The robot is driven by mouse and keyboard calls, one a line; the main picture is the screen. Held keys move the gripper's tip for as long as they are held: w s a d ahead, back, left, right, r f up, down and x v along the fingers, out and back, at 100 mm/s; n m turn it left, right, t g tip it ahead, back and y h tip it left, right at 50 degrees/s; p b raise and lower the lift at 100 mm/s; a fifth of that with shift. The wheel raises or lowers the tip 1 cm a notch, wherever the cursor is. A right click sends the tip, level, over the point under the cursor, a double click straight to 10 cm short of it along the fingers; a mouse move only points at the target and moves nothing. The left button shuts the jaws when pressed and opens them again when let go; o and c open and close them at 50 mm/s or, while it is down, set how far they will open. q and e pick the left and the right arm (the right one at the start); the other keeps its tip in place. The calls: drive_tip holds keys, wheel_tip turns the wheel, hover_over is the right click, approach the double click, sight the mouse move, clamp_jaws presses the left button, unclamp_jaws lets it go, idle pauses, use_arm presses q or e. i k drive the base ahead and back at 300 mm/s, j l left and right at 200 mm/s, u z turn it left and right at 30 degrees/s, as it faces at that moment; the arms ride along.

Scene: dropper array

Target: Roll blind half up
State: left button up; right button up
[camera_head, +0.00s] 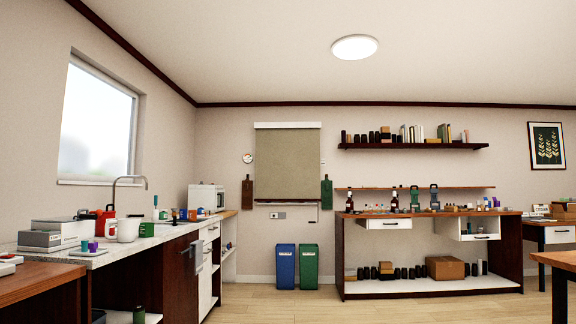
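A beige-olive roller blind (287,165) hangs on the far wall, left of the picture's middle. Its white top casing (287,125) runs along the upper edge. The cloth hangs far down, with its lower edge a little above the bins. A thin dark line, perhaps a pull cord (318,213), shows below the blind's right side; it is too small to be sure. Neither of my grippers is in view.
Blue (285,266) and green (308,266) bins stand on the floor below the blind. A sink counter (150,238) lines the left; a workbench (400,213) stands right of the bins. The wooden floor (260,305) in front is clear.

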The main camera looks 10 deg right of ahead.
sight(288, 174)
drive_tip(key=i+z, duration=0.15)
drive_tip(key=i, duration=7.1)
drive_tip(key=i+j+z, duration=0.1)
drive_tip(key=i+z, duration=0.25)
drive_tip(key=i, duration=0.2)
drive_tip(key=i+j+z, duration=0.35)
drive_tip(key=i, duration=0.15)
drive_tip(key=i+j+z, duration=0.35)
drive_tip(key=i, duration=0.15)
